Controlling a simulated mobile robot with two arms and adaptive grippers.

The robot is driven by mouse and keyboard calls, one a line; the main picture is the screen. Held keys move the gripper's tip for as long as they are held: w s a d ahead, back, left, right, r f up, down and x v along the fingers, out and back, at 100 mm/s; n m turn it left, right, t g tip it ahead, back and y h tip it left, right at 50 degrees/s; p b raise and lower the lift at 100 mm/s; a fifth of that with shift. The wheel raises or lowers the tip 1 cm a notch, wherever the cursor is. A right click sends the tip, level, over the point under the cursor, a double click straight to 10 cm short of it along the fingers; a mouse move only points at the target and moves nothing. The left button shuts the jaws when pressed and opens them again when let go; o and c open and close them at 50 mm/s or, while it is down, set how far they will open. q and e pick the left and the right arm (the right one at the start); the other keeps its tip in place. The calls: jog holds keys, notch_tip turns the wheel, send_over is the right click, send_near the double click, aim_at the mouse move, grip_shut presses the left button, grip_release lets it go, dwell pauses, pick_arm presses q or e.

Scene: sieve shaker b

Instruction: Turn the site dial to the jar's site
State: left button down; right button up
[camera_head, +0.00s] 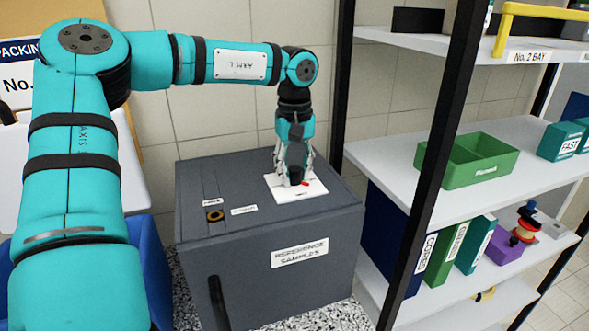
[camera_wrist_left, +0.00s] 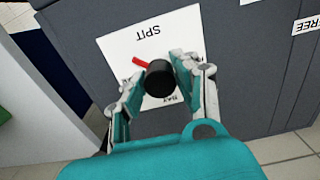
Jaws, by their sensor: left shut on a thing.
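The site dial is a round black knob (camera_wrist_left: 160,80) with a red pointer (camera_wrist_left: 138,61), set on a white plate (camera_wrist_left: 180,24). In the left wrist view the plate reads SPIT upside down at its far side, with another label, seemingly BAY, near the knob; more lettering by the left finger is partly hidden. The pointer aims up and left there, between the SPIT word and the left side. My left gripper (camera_head: 296,180) reaches down over the plate on the grey chest, its fingers shut on both sides of the knob. I cannot identify the jar. My right gripper is out of view.
The grey chest (camera_head: 290,222) is labelled REFERENCE SAMPLES and has a small brass ring (camera_head: 214,216) on top. A shelf rack stands close on the right, with a dark post (camera_head: 440,150), a green tray (camera_head: 466,163) and several binders. A blue bin (camera_head: 152,262) stands left.

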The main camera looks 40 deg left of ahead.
aim_at(295, 169)
pick_arm(q)
jog(key=m, duration=0.4)
jog(key=shift+m, duration=0.3)
jog(key=shift+m+p, duration=0.4)
jog(key=shift+m, duration=1.6)
jog(key=shift+f, duration=0.1)
jog(key=c, duration=1)
grip_release()
notch_tip(295, 169, up, 12)
jog(key=shift+r, duration=0.1)
